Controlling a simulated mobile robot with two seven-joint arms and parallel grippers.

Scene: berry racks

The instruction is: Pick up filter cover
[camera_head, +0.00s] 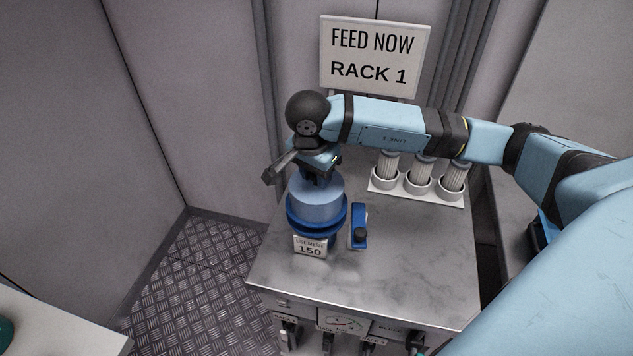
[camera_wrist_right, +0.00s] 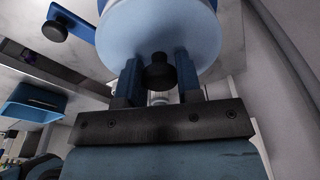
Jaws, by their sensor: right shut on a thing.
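The filter cover (camera_head: 316,200) is a light blue cylinder with a darker blue ring at its base. It stands at the left of the metal table, over the blue filter housing (camera_head: 328,244). My right gripper (camera_head: 318,175) reaches down onto its top. In the right wrist view the cover (camera_wrist_right: 185,38) fills the top, and a black knob (camera_wrist_right: 159,74) on it sits between the two fingers of the right gripper (camera_wrist_right: 160,78). The right gripper is shut on this knob. Whether the cover is clear of the housing, I cannot tell. My left gripper is not in view.
A blue bracket with a black knob (camera_head: 359,229) stands just right of the housing. A "150" sign (camera_head: 310,247) is in front of it. A white rack (camera_head: 448,199) with three filter cartridges is at the back right. The table's front right (camera_head: 400,270) is clear.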

